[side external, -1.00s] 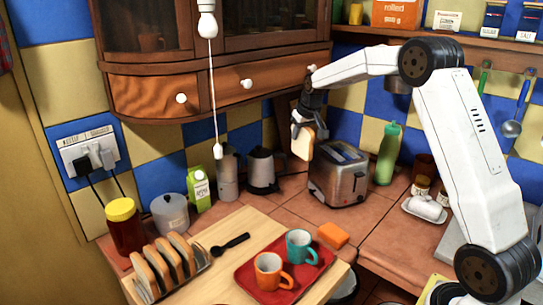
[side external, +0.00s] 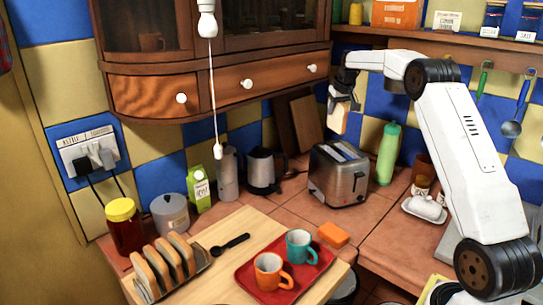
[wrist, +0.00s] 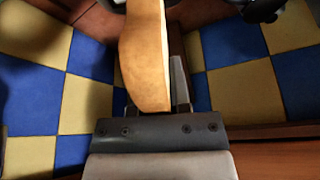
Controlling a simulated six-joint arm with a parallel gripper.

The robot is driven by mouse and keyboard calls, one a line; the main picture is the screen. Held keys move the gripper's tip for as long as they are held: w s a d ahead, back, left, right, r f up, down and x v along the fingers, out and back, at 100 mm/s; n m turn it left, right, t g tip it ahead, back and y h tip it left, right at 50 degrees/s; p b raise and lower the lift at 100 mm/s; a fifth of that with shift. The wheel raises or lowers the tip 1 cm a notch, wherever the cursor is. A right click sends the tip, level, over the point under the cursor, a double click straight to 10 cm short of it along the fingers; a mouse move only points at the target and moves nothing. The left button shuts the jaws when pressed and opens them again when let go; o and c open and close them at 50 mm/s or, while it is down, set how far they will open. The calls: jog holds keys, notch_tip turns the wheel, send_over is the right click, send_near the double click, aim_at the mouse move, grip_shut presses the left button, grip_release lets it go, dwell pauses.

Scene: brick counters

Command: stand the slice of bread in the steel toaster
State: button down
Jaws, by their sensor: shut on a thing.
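The slice of bread (side external: 338,119) hangs upright below my gripper (side external: 341,97), which is shut on its upper part. The steel toaster (side external: 339,180) stands on the tiled counter with its slots facing up. The bread is above the toaster's back part in the side view, with a visible gap between its lower edge and the toaster top. In the wrist view the slice (wrist: 145,55) shows edge-on, brown crust to the left and pale face to the right. The toaster cannot be made out in the wrist view.
A green bottle (side external: 388,154) stands close to the toaster's right. A kettle (side external: 261,171) is to its left, and boards (side external: 306,124) lean on the wall behind. A wooden cupboard (side external: 236,89) hangs at upper left.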

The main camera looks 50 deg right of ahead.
aim_at(336, 132)
jog(key=shift+f, duration=0.1)
jog(key=shift+f, duration=6.25)
jog(key=shift+c, duration=2.4)
grip_release()
jog(key=shift+r, duration=0.1)
jog(key=shift+v, duration=3.75)
jog(key=shift+a, duration=0.2)
